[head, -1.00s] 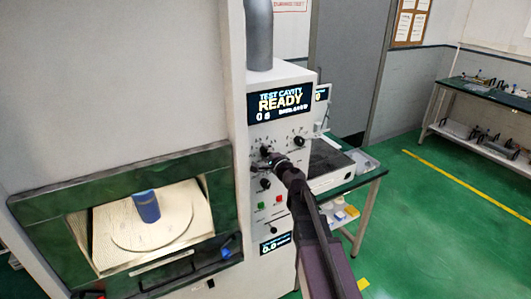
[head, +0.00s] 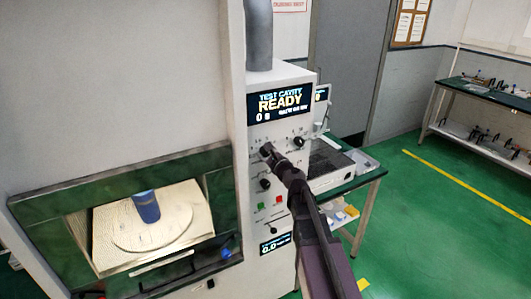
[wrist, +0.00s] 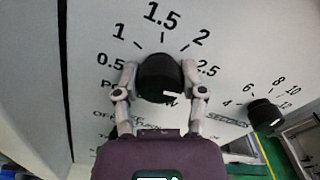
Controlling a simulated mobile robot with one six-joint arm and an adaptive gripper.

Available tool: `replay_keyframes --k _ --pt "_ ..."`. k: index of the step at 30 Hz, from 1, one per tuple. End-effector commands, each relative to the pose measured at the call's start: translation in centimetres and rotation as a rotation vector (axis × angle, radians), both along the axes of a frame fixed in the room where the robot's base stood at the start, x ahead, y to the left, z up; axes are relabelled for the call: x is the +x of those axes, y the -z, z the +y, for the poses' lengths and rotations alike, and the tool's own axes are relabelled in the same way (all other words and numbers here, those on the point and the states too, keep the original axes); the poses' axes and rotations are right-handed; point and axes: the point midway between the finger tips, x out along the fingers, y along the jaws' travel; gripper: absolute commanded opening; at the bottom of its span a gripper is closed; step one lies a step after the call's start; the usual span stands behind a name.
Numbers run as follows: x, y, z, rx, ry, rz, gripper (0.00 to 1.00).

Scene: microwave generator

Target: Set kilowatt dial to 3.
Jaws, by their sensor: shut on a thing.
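The kilowatt dial appears to be the black knob (wrist: 160,76) in the wrist view, with a printed scale of 0.5, 1, 1.5, 2 and 2.5 around it. The label under it starts with "P" and is mostly covered. A white mark shows on the knob's lower right part. My gripper (wrist: 160,88) is shut on this knob, with one finger on each side. In the head view my gripper (head: 267,151) is at the upper left knob of the control panel (head: 286,135), and it mostly hides the knob.
Another black knob (wrist: 263,114), marked 4 to 12, is to the right. A lower knob (head: 265,184) and green and red buttons sit below my gripper. The display (head: 281,102) reads READY. A blue cylinder (head: 146,206) stands in the open cavity. A green-topped bench (head: 366,173) is beside the cabinet.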

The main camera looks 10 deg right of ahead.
Motion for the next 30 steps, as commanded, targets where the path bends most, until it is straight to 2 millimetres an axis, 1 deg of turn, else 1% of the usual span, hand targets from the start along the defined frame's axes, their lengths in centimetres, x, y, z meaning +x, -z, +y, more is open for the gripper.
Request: replay_keyframes --k 6,15,22,30 --pt "0.02 -0.01 -0.03 0.193 0.0 0.063 0.06" --pt "0.03 -0.01 -0.06 0.401 0.0 0.13 0.06" --pt "0.03 -0.01 -0.05 0.477 -0.001 0.155 0.06" --pt "0.02 -0.01 -0.03 0.496 -0.001 0.161 0.06"
